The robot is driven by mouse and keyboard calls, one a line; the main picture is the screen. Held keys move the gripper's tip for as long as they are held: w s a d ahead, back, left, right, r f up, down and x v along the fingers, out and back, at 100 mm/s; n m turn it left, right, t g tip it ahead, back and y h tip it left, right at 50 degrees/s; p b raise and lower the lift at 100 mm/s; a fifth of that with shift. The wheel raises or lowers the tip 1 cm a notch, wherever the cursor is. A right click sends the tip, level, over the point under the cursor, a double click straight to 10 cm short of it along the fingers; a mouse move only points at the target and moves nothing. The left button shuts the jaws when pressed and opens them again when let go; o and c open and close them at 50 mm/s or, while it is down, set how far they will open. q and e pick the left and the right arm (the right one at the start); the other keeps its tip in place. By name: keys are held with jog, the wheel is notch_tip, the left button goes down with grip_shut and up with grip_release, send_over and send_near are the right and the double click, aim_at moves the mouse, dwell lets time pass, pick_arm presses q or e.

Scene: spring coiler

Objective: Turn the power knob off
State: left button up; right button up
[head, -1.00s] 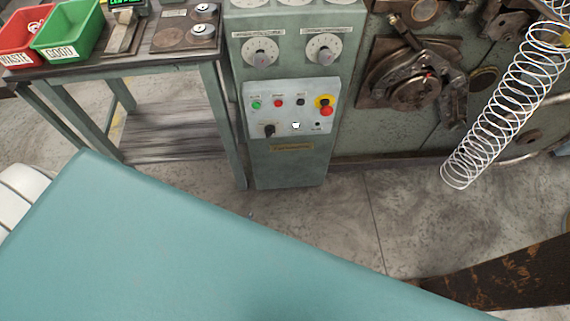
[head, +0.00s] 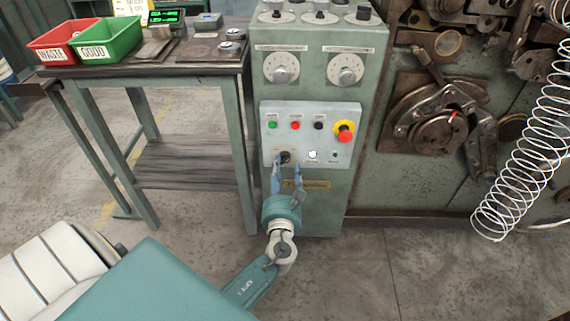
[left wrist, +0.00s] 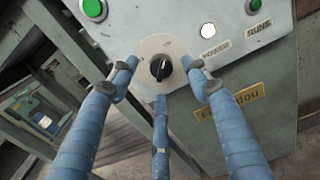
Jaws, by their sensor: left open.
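The power knob (head: 285,157) is a small black knob at the lower left of the light grey control panel (head: 340,112). In the left wrist view the black knob (left wrist: 161,68) sits on a round pale plate with a light pointer mark on it. My left gripper (head: 287,163) reaches up to it from below. In the left wrist view my left gripper (left wrist: 160,72) has its blue fingers spread around the knob, open, with the tips near the plate. I cannot tell whether any finger touches the knob. My right gripper is not in view.
Green (head: 272,125), red (head: 295,125) and black (head: 319,125) buttons and a red and yellow emergency stop (head: 344,130) sit above on the panel. A table (head: 150,75) with red and green bins stands left. A large wire coil (head: 530,140) hangs at right.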

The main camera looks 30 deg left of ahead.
aim_at(284, 161)
pick_arm(q)
jog(key=shift+x, duration=1.95)
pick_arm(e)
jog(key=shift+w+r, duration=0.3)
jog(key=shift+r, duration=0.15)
pick_arm(q)
jog(key=c, duration=1.1)
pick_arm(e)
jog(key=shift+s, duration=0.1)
